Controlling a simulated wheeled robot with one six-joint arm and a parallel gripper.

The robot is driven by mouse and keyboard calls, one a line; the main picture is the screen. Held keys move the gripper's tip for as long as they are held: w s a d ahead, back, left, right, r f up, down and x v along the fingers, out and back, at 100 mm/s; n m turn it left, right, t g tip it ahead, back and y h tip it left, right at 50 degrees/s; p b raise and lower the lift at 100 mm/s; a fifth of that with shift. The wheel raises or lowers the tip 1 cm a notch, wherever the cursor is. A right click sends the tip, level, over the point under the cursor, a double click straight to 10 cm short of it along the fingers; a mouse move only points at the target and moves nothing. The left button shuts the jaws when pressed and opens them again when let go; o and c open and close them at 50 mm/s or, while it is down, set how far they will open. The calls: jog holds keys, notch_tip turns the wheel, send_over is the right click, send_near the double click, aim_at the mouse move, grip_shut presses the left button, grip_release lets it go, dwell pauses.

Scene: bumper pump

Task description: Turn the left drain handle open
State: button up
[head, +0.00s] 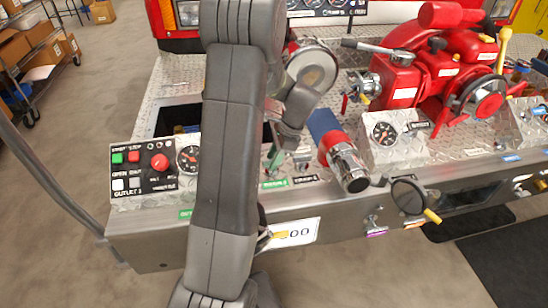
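My arm crosses the left middle of the head view and bends over the top of the bumper deck. My gripper (287,150) points down near small levers behind the deck's front edge; its fingertips are small and partly covered, so its opening is unclear. A small metal handle (372,221) with a purple tag hangs on the bumper's front face. A dark fitting (264,236) shows just right of my arm on the same face, mostly hidden by it. I cannot tell which part is the left drain handle, or whether it is turned.
A control panel (150,168) with buttons stands left of my arm. A blue and red hose with a chrome nozzle (345,165) lies right of my gripper. A red pump (430,75) and gauge box (392,138) stand further right. Open floor lies in front.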

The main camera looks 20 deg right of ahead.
jog(key=shift+a+f, duration=0.1)
jog(key=shift+f, duration=0.05)
grip_shut()
jog(key=shift+n, duration=0.4)
jog(key=n+g+p, duration=0.1)
jog(key=n, duration=0.2)
jog(key=shift+w+n+g+p, duration=0.15)
jog(key=shift+n+g+p, duration=0.2)
jog(key=shift+n+g, duration=0.05)
jog(key=n, duration=0.2)
jog(key=n+g, duration=0.1)
jog(key=n, duration=0.1)
jog(key=shift+w+g+p, duration=0.1)
jog(key=shift+g+p, duration=0.2)
jog(key=shift+p, duration=0.1)
jog(key=n+g+h, duration=0.1)
jog(key=n, duration=0.4)
jog(key=shift+w+a, duration=0.1)
jog(key=shift+a+n+g+h, duration=0.1)
jog(key=shift+n+g+h, duration=0.3)
jog(key=shift+n, duration=0.7)
jog(key=shift+n+g+h, duration=0.1)
jog(key=shift+n+h, duration=0.5)
jog(key=shift+n, duration=0.5)
